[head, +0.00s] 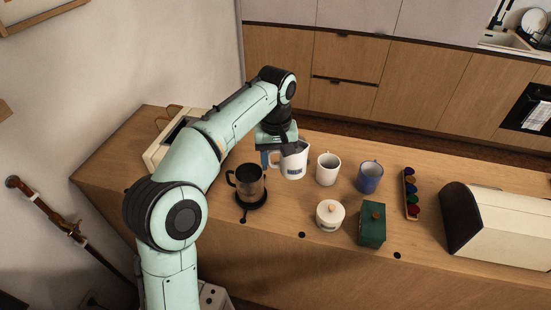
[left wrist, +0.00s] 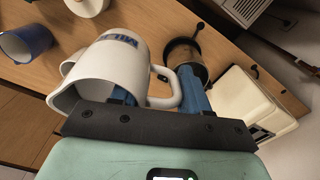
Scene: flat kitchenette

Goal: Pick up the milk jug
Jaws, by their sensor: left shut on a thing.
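The white milk jug (head: 296,164) with dark lettering is upright at the back of the wooden counter. In the left wrist view the jug (left wrist: 112,65) fills the left middle, its handle towards the right. My left gripper (head: 272,156) reaches it from above and is shut on the handle side. In the left wrist view, the blue fingers of the left gripper (left wrist: 158,97) lie on either side of the handle. The gripper partly hides the jug in the head view. I cannot tell whether its base touches the counter. My right gripper is not in view.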

